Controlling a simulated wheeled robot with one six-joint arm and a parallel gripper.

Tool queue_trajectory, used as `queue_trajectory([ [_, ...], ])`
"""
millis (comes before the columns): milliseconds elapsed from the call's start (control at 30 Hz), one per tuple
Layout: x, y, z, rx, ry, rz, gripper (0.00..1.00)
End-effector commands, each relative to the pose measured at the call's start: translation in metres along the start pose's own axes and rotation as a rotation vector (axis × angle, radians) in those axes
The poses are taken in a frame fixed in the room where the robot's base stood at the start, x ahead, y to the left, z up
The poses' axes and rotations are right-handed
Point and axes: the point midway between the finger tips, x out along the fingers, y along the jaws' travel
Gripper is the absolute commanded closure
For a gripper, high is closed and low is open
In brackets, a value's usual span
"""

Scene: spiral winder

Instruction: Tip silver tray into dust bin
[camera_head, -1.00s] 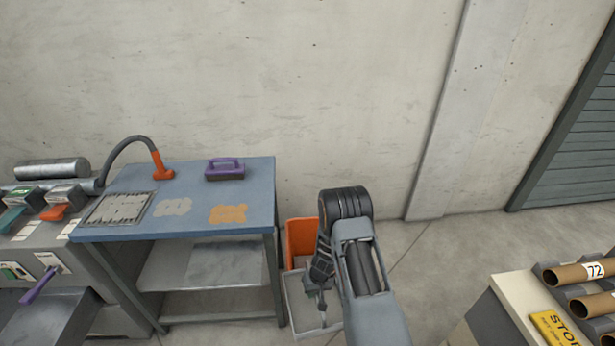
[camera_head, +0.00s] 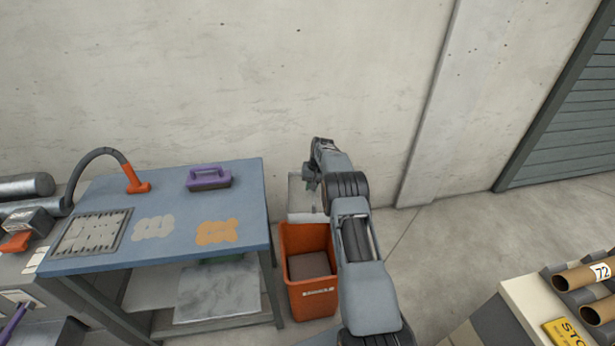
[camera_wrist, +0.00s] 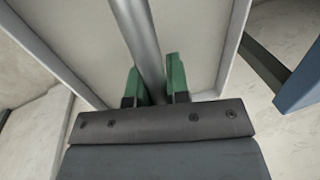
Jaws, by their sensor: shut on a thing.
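The silver tray (camera_head: 300,193) is held up beyond the back rim of the orange dust bin (camera_head: 318,302), against the wall in the head view. Its exact tilt is hard to tell, and my arm hides its right part. In the wrist view, the tray's pale inside and raised rims (camera_wrist: 205,65) show, with a round grey bar handle (camera_wrist: 136,35) along it. My gripper (camera_wrist: 156,82) has its green fingers shut on that handle. In the head view, my gripper (camera_head: 312,182) is at the tray. The bin stands on the floor, with a flat grey-brown surface inside.
A blue workbench (camera_head: 190,255) stands just left of the bin, with a purple-handled brush (camera_head: 208,178) and an orange-ended hose (camera_head: 137,180) on top. A rack with cardboard tubes (camera_head: 585,277) is at right. Floor between bin and rack is clear.

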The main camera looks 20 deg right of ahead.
Motion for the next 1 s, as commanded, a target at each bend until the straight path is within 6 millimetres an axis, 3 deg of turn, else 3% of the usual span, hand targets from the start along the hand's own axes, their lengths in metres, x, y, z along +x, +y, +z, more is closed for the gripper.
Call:
queue_trajectory([
  [200,-0.014,-0.004,-0.004,0.010,0.023,-0.002,1.00],
  [1000,-0.009,-0.004,0.024,-0.068,0.400,0.001,1.00],
])
